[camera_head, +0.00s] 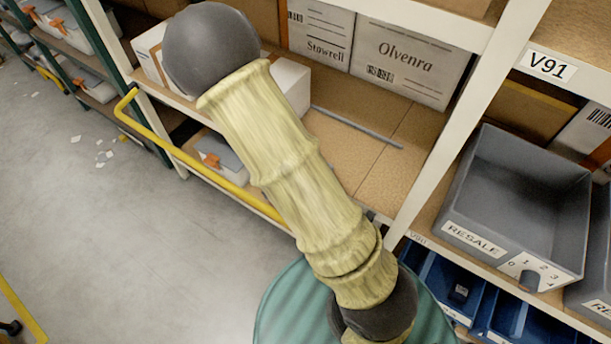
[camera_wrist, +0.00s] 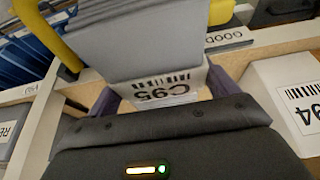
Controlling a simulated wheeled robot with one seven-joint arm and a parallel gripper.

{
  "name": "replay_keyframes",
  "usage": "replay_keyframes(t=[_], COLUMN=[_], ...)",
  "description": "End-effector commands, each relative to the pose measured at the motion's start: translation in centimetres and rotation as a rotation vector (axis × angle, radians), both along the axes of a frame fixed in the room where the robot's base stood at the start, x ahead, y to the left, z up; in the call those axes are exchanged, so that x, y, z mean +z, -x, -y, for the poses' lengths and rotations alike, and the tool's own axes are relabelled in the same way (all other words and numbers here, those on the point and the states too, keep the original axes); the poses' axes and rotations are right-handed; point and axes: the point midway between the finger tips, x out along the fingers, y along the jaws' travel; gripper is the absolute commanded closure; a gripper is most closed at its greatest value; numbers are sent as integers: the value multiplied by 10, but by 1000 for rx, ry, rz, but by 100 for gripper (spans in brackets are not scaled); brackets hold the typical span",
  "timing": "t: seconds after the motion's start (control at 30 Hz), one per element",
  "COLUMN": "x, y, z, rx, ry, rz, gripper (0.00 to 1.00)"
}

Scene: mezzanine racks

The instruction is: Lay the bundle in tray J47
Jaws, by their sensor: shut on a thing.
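In the wrist view my gripper (camera_wrist: 166,95) has its two dark purple fingers on either side of a pale thing and is shut on it. The thing has a broad grey face (camera_wrist: 140,45) and a whitish lower end with a barcode and the upside-down mark C95 (camera_wrist: 160,90). I cannot tell for sure that it is the bundle. In the head view my sleeved arm crosses the middle and my gripper does not show. No label J47 is readable in either view.
In the head view a grey RESALE tray (camera_head: 515,200) stands on the right shelf under the V91 label (camera_head: 548,66). Cartons, one marked Olvenra (camera_head: 410,62), stand behind a bare shelf board with a grey rod (camera_head: 355,127). A yellow rail (camera_head: 190,160) runs along the rack. The left floor is mostly clear.

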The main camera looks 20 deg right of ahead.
Motion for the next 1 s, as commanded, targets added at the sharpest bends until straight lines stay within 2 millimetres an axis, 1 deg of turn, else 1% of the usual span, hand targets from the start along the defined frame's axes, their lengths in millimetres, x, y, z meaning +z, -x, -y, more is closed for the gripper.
replay_keyframes(t=[0.17, 0.37, 0.7, 1.0], x=[1, 4, 7, 5], y=[-2, -13, -47, -70], z=[1, 5, 7, -2], rx=[12, 110, 438, 759], ry=[0, -1, 0, -1], rz=[0, 1, 1, -1], gripper=[42, 42, 42, 42])
